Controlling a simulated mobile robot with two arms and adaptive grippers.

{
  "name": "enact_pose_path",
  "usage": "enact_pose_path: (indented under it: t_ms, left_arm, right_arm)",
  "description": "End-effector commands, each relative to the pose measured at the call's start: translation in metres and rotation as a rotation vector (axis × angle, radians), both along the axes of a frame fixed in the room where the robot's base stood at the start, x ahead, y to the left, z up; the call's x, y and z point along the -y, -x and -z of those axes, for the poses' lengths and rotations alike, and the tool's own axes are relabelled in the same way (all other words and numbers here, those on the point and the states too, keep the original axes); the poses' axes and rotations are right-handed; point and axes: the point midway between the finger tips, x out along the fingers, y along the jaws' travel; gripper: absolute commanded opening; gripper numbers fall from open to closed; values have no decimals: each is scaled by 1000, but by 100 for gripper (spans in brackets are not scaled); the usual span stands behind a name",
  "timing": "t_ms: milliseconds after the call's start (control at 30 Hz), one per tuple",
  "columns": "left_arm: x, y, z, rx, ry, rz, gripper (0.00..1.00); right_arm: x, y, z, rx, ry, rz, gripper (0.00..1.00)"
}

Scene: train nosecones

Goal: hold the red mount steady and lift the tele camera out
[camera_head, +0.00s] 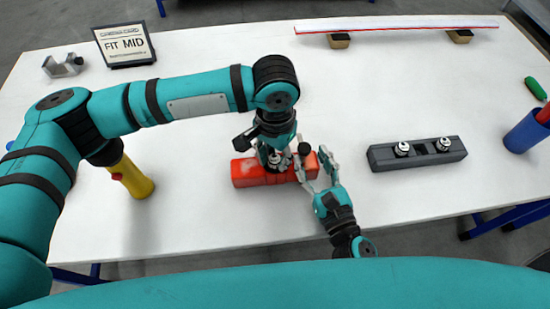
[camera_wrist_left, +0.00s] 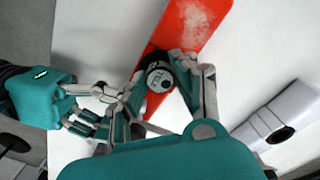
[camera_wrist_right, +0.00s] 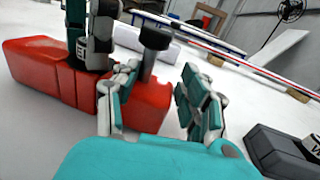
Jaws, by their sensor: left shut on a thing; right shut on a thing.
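The red mount (camera_head: 248,172) is a long block lying flat on the white table, also in the left wrist view (camera_wrist_left: 203,22) and the right wrist view (camera_wrist_right: 45,72). The tele camera (camera_wrist_left: 158,78) is a small round lens unit at the mount, partly hidden by fingers. My left gripper (camera_head: 275,158) comes down from above and is shut on the tele camera. My right gripper (camera_head: 314,168) is shut on the mount's right end; its fingers show in the right wrist view (camera_wrist_right: 155,88). A dark knob on a post (camera_wrist_right: 154,40) rises from that end.
A dark grey block (camera_head: 418,158) with two cameras stands to the right. A blue cup (camera_head: 524,133) and green handle (camera_head: 535,88) are at the right edge. A yellow torch (camera_head: 133,180), a FIT MID sign (camera_head: 125,45) and a grey bracket (camera_head: 62,66) stand left.

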Motion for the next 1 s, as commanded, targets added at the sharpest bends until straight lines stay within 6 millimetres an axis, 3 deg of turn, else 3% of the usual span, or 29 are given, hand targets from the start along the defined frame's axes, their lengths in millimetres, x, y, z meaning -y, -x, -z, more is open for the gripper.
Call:
enact_pose_path:
  t_ms: [500, 667, 900, 933, 1000]
  left_arm:
    - [1, -1, -87, 3, 1, 0, 0]
    - [0, 0, -98, 1, 1, 1, 0]
    - [0, 0, -99, 1, 1, 1, 0]
    - [0, 0, -99, 1, 1, 1, 0]
    - [0, 0, -99, 1, 1, 1, 0]
  right_arm:
    - [0, 0, 0, -1, 0, 0, 20]
    - [0, 0, 0, -1, 0, 0, 20]
    - [0, 0, 0, -1, 0, 0, 20]
    - [0, 0, 0, -1, 0, 0, 46]
    - [0, 0, 0, -1, 0, 0, 55]
